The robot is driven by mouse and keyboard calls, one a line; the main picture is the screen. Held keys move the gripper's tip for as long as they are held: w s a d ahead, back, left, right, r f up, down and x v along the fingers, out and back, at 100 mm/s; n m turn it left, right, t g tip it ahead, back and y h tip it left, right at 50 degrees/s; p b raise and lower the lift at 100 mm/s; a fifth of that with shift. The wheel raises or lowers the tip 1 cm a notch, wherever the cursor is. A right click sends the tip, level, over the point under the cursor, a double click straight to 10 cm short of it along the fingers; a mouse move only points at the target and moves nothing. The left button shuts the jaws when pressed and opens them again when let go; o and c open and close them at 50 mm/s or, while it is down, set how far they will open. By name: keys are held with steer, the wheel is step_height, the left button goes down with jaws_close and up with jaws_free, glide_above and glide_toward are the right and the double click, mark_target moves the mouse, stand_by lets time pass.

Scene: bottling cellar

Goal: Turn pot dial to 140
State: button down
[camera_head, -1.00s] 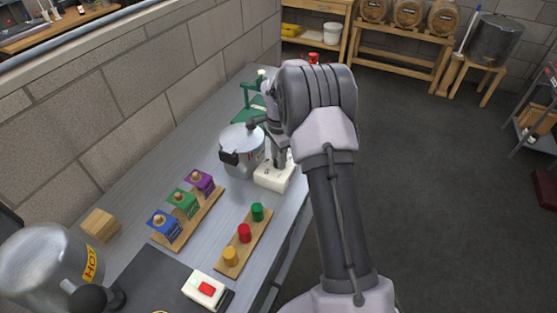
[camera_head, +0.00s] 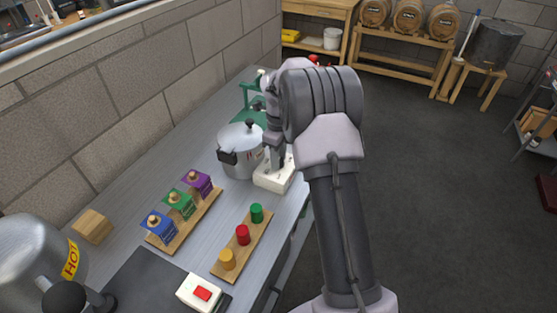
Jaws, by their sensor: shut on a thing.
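A steel pot (camera_head: 239,158) with a lid, a black lid knob and a black side handle stands on the grey workbench. Right beside it is a white dial box (camera_head: 268,180). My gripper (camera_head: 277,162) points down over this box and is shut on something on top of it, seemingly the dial. The arm and gripper hide most of the dial, so its setting and scale cannot be read.
Blue, green and purple blocks (camera_head: 183,206) stand on a wooden board left of front. A second board (camera_head: 224,267) holds yellow, red and green knobs. A white box with a red switch (camera_head: 201,293) and a large steel vessel marked HOT (camera_head: 30,262) are near the front. A green device (camera_head: 247,108) stands behind the pot.

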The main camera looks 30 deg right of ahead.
steer(key=m+b, duration=0.1)
steer(key=m, duration=0.2)
steer(key=shift+m, duration=0.3)
steer(key=shift+m+b, duration=0.8)
steer(key=shift+m, duration=0.9)
steer(key=c, duration=1)
jaws_free()
steer(key=shift+c, duration=0.2)
steer(key=shift+r, duration=0.15)
step_height(320, 180, up, 17)
steer(key=p, duration=0.6)
